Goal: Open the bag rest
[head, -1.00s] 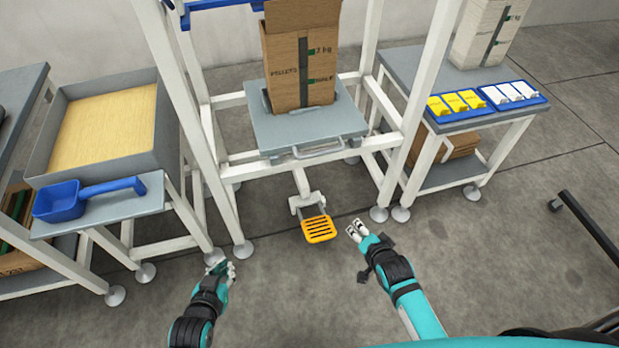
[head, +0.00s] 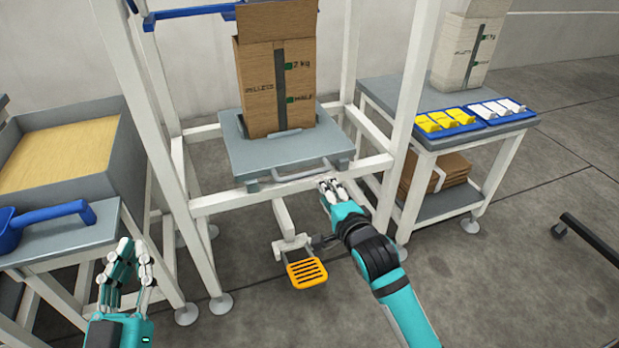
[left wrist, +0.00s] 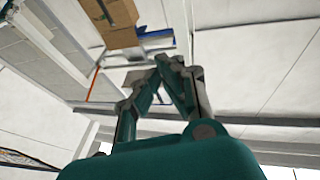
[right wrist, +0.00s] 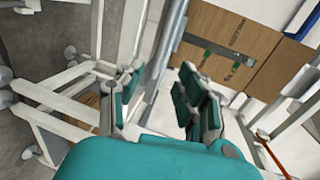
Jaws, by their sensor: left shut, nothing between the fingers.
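A grey platform (head: 250,153), which looks like the bag rest, sits in the white frame. A grey bar handle (head: 300,173) runs along its front edge. A tall brown paper bag (head: 260,95) marked PELLETS stands upright on it. My right gripper (head: 328,184) is just below the handle's right end. Its fingers are apart in the right wrist view (right wrist: 160,92), with nothing seen held; I cannot tell whether it touches the handle. My left gripper (head: 128,245) is low at the left, away from the platform. Its fingertips meet in the left wrist view (left wrist: 177,65), empty.
A yellow slotted pedal (head: 306,273) is below the platform, close to my right arm. White frame posts (head: 407,110) stand on both sides. At left are a bin of pellets (head: 100,170) and a blue scoop (head: 55,218). A side table (head: 385,93) with yellow and white pieces is at right.

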